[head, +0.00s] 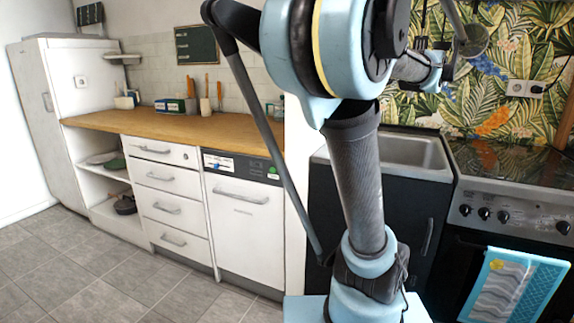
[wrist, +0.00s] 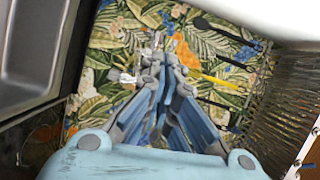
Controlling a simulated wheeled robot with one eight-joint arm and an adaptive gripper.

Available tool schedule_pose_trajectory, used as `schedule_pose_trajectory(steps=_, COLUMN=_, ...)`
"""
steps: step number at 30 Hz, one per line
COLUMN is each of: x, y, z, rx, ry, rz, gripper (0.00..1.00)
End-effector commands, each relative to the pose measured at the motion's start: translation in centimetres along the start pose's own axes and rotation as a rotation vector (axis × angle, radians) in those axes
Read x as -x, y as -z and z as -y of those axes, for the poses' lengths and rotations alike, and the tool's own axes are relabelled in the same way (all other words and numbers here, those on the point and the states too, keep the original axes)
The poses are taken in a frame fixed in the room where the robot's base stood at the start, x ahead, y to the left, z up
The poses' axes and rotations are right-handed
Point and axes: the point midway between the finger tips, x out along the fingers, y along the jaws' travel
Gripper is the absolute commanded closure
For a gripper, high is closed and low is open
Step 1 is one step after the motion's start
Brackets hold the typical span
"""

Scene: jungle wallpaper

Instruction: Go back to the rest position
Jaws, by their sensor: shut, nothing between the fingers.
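My gripper (wrist: 163,62) shows in the wrist view, with its blue-grey fingers closed together and nothing between them. It points toward the leafy wallpaper (wrist: 110,45) and appears clear of it. In the head view my blue and grey arm rises through the middle, and its upper part bends right near the top edge. The fingers cannot be made out clearly there.
A sink (head: 400,155) and a stove (head: 510,165) stand behind and right of my arm. A blue towel (head: 512,285) hangs on the oven. A wooden counter (head: 150,124) with white drawers is at left. Grey floor (head: 75,262) is free at front left.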

Motion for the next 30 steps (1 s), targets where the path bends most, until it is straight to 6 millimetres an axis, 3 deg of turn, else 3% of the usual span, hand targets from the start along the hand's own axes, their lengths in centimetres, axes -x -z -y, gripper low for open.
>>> schedule_pose_trajectory(steps=8, x=1.3, y=-6.6, z=-4.1, rx=0.137, ry=-0.081, rz=0.153, gripper=1.00)
schedule_pose_trajectory(steps=11, x=2.2, y=-10.0, z=-6.5, rx=0.211, ry=-0.127, rz=0.236, gripper=1.00)
schedule_pose_trajectory(steps=17, x=6.1, y=-18.1, z=-14.4, rx=0.425, ry=-0.263, rz=0.465, gripper=1.00)
schedule_pose_trajectory(steps=21, x=10.1, y=-22.5, z=-20.7, rx=0.589, ry=-0.373, rz=0.627, gripper=1.00)
schedule_pose_trajectory(steps=25, x=14.6, y=-25.2, z=-26.9, rx=0.750, ry=-0.486, rz=0.771, gripper=1.00)
schedule_pose_trajectory(steps=30, x=21.0, y=-26.1, z=-35.0, rx=0.975, ry=-0.652, rz=0.940, gripper=1.00)
